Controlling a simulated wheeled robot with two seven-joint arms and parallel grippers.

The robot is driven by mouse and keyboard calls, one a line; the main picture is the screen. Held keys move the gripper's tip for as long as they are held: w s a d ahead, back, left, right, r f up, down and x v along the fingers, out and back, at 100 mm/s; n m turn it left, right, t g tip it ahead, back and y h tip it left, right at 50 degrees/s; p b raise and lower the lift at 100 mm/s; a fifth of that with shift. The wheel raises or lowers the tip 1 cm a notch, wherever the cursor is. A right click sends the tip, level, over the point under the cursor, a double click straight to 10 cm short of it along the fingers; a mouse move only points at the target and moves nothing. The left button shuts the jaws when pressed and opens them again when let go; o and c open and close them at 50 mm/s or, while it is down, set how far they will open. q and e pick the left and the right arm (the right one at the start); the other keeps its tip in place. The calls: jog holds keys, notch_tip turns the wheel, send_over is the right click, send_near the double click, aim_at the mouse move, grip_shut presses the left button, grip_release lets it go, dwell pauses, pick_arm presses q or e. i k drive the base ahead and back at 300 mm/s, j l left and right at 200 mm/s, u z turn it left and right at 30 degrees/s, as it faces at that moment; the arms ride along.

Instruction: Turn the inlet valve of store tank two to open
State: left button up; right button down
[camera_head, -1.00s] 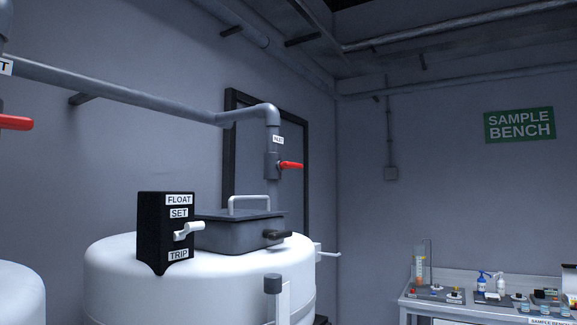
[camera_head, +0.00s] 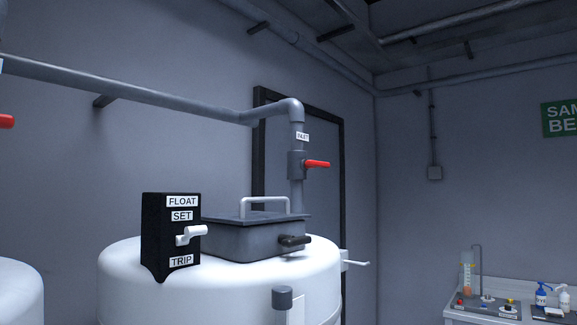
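A white store tank (camera_head: 225,290) stands at centre left; I cannot read a number on it. A grey pipe drops to it from above, with a label that seems to read INLET (camera_head: 303,136). Below the label is an inlet valve body (camera_head: 296,165) with a red lever handle (camera_head: 317,164) pointing right, roughly level and across the upright pipe. Another red handle (camera_head: 6,121) is cut by the left edge, above a second white tank (camera_head: 18,298). Neither of my grippers is in view.
A black float box (camera_head: 168,245) marked SET and TRIP, with a white lever, and a grey lidded hatch (camera_head: 255,238) sit on the tank top. A grey post (camera_head: 282,300) stands in front. A sample bench (camera_head: 490,290) is at lower right.

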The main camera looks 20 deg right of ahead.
aim_at(309, 163)
jog(key=i+l+u, duration=0.1)
jog(key=l+u, duration=0.2)
jog(key=l, duration=0.95)
jog(key=l+u, duration=0.35)
jog(key=l, duration=0.85)
